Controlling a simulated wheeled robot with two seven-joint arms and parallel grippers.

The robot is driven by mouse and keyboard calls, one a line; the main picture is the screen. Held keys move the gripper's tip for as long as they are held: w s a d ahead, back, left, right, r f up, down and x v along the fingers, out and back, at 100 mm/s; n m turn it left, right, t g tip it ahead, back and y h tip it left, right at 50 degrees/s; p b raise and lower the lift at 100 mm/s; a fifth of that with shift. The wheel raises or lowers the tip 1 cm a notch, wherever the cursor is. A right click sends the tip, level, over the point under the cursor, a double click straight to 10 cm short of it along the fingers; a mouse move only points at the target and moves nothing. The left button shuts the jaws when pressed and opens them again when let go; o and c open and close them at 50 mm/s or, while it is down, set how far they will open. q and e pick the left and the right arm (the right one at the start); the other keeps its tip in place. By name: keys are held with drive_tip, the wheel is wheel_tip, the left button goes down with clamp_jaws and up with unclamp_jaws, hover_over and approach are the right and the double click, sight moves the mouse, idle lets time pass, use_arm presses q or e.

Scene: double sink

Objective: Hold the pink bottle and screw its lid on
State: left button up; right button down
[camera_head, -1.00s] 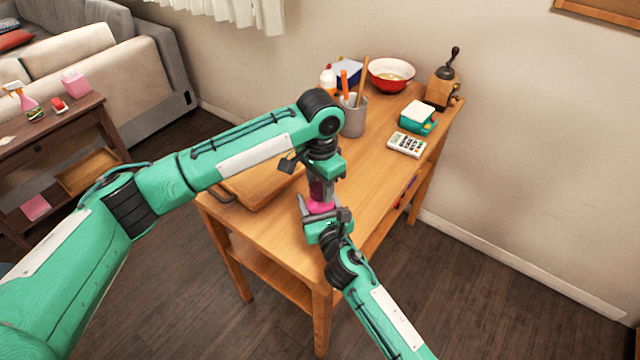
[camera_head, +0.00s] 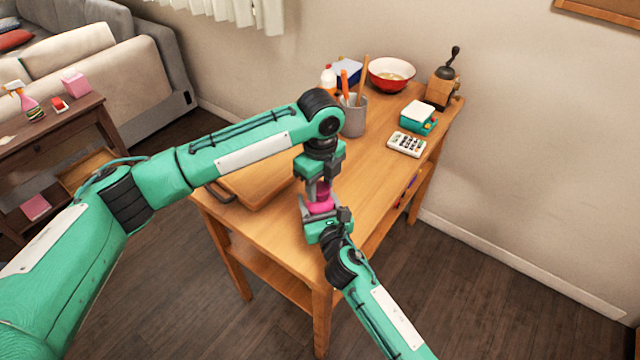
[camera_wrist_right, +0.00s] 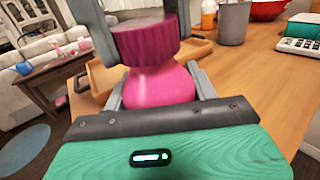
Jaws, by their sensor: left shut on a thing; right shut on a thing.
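The pink bottle (camera_head: 321,206) is upright over the near part of the wooden table. It fills the middle of the right wrist view (camera_wrist_right: 158,86). My right gripper (camera_head: 325,213) is shut on its body from the near side. The dark magenta ribbed lid (camera_wrist_right: 146,42) is at the top of the bottle, seemingly touching it; whether the threads are engaged is hidden. My left gripper (camera_head: 321,189) comes from above and is shut on the lid, with its grey fingers on either side of it.
On the wooden table (camera_head: 365,180) stand a tray (camera_head: 262,183) at left, a grey utensil cup (camera_head: 353,117), a red bowl (camera_head: 390,74), a grinder (camera_head: 442,88), a teal box (camera_head: 418,117) and a calculator (camera_head: 406,144). Tabletop right of the grippers is clear.

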use_arm(q)
drive_tip(key=o, duration=1.2)
drive_tip(key=shift+c, duration=0.2)
wheel_tip(320, 180, up, 12)
use_arm(e)
drive_tip(key=shift+c, duration=1.9)
unclamp_jaws()
drive_tip(key=b+v, duration=0.2)
drive_tip(key=v, duration=1.1)
drive_tip(key=shift+s+d, duration=0.2)
drive_tip(key=shift+s, duration=0.15)
use_arm(q)
wheel_tip(320, 180, down, 2)
drive_tip(key=shift+f, duration=0.15)
